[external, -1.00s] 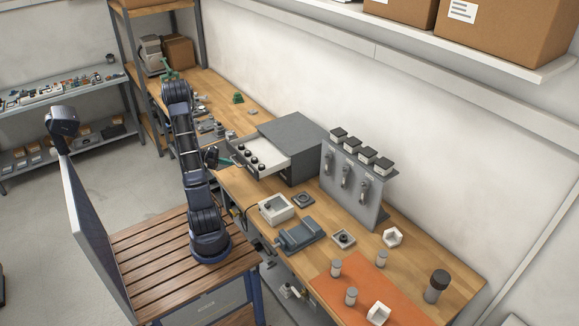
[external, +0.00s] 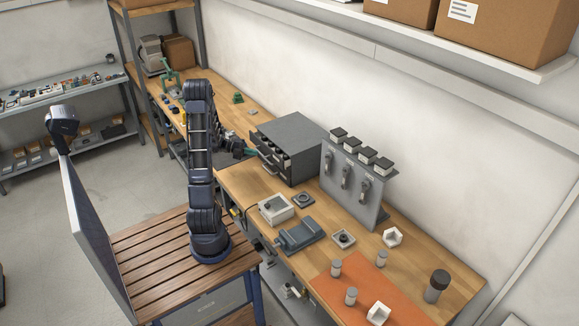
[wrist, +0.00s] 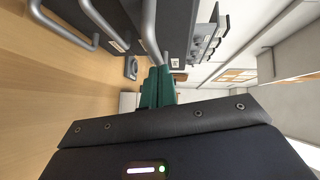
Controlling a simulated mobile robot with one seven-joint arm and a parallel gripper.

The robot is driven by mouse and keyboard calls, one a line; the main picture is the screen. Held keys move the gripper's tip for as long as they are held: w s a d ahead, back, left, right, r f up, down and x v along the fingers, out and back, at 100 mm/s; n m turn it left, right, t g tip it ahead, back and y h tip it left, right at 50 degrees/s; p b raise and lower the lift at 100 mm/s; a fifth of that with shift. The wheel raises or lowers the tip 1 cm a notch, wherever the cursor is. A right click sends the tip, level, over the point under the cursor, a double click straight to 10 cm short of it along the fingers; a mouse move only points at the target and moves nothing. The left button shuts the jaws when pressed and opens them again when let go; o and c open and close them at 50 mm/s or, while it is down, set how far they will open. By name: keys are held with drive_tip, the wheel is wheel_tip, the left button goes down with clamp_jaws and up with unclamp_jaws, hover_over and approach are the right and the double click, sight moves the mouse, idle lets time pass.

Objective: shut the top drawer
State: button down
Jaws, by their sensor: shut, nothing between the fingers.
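The grey drawer cabinet (external: 297,131) stands on the bench against the wall. Its top drawer (external: 271,154) is mostly in; a narrow strip of it, with dark and light contents, seems to show in front of the cabinet top. My gripper (external: 250,152) is at the cabinet's front, beside the drawer. In the wrist view its green fingers (wrist: 157,88) are shut together with nothing between them, close to the end of a grey bar handle (wrist: 151,32). Whether they touch it I cannot tell. More handles (wrist: 108,22) show to the left.
A grey panel with levers (external: 352,183) stands right of the cabinet. A white box (external: 275,208) and a grey vise-like block (external: 301,236) sit in front on the bench. An orange mat (external: 365,297) with small jars lies at the near right.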

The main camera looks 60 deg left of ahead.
sight(265, 149)
drive_tip(key=w, duration=0.4)
drive_tip(key=shift+w, duration=0.2)
drive_tip(key=shift+w+r, duration=0.1)
drive_tip(key=shift+w, duration=0.25)
